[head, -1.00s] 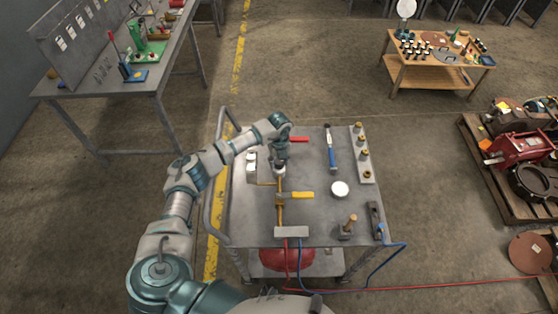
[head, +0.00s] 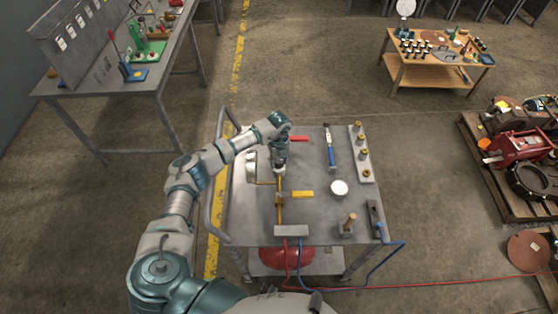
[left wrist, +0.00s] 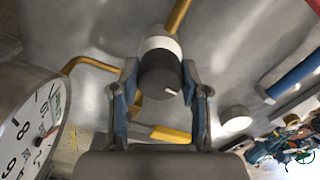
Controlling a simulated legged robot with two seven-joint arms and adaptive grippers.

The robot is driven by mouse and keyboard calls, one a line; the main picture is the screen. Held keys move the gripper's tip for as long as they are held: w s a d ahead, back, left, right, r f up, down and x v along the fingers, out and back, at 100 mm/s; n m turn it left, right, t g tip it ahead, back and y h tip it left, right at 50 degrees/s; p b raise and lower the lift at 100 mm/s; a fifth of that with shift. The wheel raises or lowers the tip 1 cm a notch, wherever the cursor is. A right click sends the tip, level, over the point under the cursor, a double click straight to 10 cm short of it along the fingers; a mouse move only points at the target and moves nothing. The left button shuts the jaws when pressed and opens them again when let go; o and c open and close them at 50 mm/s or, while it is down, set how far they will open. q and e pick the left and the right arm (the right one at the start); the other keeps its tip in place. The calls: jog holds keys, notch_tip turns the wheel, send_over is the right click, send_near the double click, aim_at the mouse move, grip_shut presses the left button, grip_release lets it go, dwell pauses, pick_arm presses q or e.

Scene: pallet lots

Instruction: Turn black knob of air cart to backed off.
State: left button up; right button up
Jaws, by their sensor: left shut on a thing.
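The air cart (head: 310,222) is a grey metal trolley in the middle of the head view. The black knob (left wrist: 160,72), with a white pointer mark and a pale collar behind it, sits between the fingers of my left gripper (left wrist: 160,88) in the left wrist view. The fingers are shut on its two sides. In the head view, my left gripper (head: 280,168) reaches down over the brass pipe (head: 279,213) and hides the knob. A white-faced gauge (left wrist: 32,130) with a red needle stands at the left in the wrist view. My right gripper is not in view.
A yellow handle (head: 303,195) and a red handle (head: 299,139) lie close to my left gripper. A blue-handled tool (head: 331,155), a white disc (head: 339,188) and a strip of brass fittings (head: 363,160) are on the cart's right. Red and blue hoses hang off the front.

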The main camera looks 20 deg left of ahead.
pick_arm(q)
jog(key=shift+w+a+r, duration=0.1)
jog(key=shift+w+r, duration=0.15)
dwell(0.3)
jog(key=o, duration=0.9)
jog(key=shift+o, duration=1.2)
jog(key=shift+f, duration=0.25)
jog(key=shift+s, duration=0.1)
notch_tip(320, 180, up, 12)
